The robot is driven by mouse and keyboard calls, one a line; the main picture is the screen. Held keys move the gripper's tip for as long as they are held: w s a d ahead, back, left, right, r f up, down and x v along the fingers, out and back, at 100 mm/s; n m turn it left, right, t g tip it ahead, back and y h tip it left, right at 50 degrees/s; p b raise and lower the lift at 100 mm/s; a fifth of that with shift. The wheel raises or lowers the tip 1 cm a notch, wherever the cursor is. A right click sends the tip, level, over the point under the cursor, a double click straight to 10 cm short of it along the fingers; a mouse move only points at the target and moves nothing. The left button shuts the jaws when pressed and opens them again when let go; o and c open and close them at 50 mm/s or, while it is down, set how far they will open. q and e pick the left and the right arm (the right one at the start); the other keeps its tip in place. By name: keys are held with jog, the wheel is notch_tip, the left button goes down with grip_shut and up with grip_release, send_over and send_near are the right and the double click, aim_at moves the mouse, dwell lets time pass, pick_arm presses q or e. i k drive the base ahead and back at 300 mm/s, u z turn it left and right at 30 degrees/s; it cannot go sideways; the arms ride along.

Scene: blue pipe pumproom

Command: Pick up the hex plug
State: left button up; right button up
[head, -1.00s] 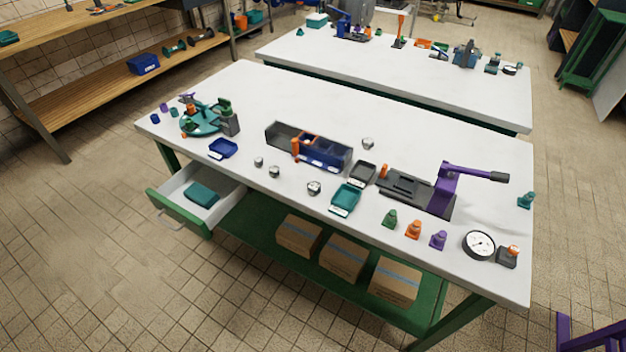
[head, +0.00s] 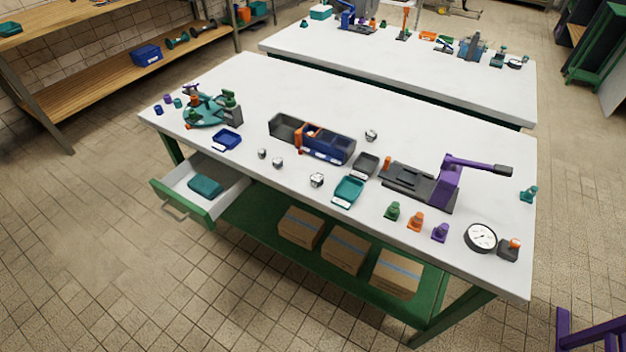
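Several small silvery metal pieces lie on the white workbench (head: 420,145). Two small ones, a left piece (head: 262,153) and a right piece (head: 278,162), lie close together left of the middle. A larger faceted piece (head: 317,180) lies left of the teal tray, and another piece (head: 371,135) lies behind the dark tray. They are too small to tell for sure which is the hex plug. Neither of my grippers is in view.
A blue-and-grey bin (head: 325,145), teal tray (head: 348,191), dark tray (head: 365,165) and purple-levered press (head: 445,185) surround the pieces. An open drawer (head: 180,203) sticks out at front left. A pressure gauge (head: 481,236) stands at front right. The bench's back strip is largely clear.

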aim_at(317, 179)
jog(key=u, duration=1.65)
jog(key=k, duration=1.2)
jog(key=z, duration=2.05)
jog(key=i, duration=0.5)
jog(key=z, duration=0.1)
